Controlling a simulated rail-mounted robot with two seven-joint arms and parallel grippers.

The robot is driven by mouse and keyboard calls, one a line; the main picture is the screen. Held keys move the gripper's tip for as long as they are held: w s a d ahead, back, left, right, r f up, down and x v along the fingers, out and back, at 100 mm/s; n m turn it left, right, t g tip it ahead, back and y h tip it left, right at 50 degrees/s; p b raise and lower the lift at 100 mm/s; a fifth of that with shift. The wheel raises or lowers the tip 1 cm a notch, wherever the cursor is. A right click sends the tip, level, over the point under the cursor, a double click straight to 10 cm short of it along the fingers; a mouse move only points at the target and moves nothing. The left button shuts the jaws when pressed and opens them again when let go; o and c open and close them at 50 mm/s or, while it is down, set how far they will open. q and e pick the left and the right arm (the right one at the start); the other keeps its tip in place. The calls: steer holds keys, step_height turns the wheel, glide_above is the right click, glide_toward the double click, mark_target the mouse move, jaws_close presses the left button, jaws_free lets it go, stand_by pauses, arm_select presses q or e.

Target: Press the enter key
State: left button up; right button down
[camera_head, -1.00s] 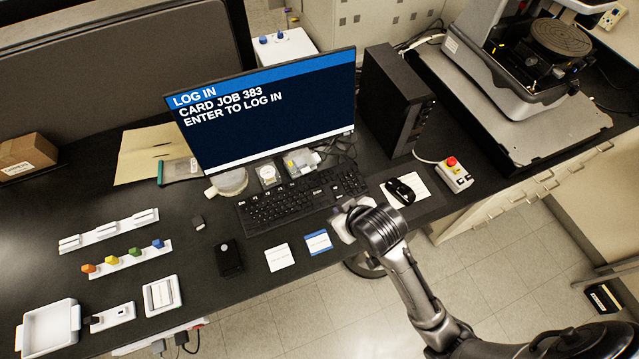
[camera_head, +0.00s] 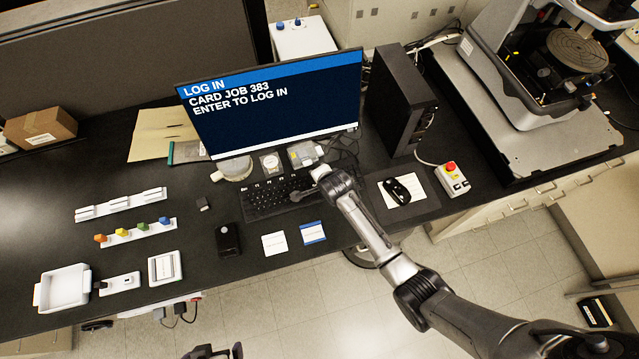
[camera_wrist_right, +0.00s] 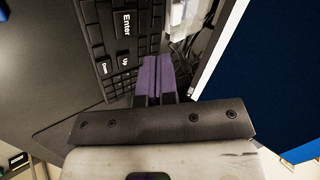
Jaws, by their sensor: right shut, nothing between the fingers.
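The black keyboard (camera_head: 268,203) lies on the dark bench below the monitor (camera_head: 275,102), which reads "LOG IN, CARD JOB 383, ENTER TO LOG IN". My right gripper (camera_head: 298,195) is over the keyboard's right part and hides keys there. In the right wrist view its purple fingers (camera_wrist_right: 154,66) are shut and empty. The Enter key (camera_wrist_right: 124,23), with white lettering, shows up and left of the fingertips, beyond the Up key (camera_wrist_right: 124,61). I cannot tell the fingertips' height over the keys. A dark part, seemingly my left gripper (camera_head: 213,351), shows at the bottom edge, mostly cut off.
A mouse (camera_head: 397,190) and a red-button box (camera_head: 452,179) are right of my forearm. A white card (camera_head: 274,243) and a blue-edged card (camera_head: 313,233) lie in front of the keyboard. A black computer tower (camera_head: 401,102) stands right of the monitor.

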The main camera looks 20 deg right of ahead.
steer(key=shift+w+a+r+m+t, duration=0.1)
steer(key=shift+w+r+m+t, duration=0.2)
steer(key=shift+m, duration=1.45)
steer(key=shift+w+a+r+m+t, duration=0.1)
steer(key=shift+w+r+m+t, duration=0.2)
steer(key=shift+m, duration=1.5)
steer(key=shift+w+a+r+m+t, duration=0.15)
steer(key=shift+w+m+t, duration=0.25)
steer(key=shift+m, duration=1.35)
steer(key=shift+d, duration=0.1)
steer(key=f+b, duration=0.7)
steer(key=shift+w, duration=0.2)
steer(key=shift+w+f+b, duration=0.1)
steer(key=shift+f+b, duration=0.55)
steer(key=shift+f, duration=0.2)
steer(key=shift+f, duration=0.15)
steer(key=shift+f, duration=0.3)
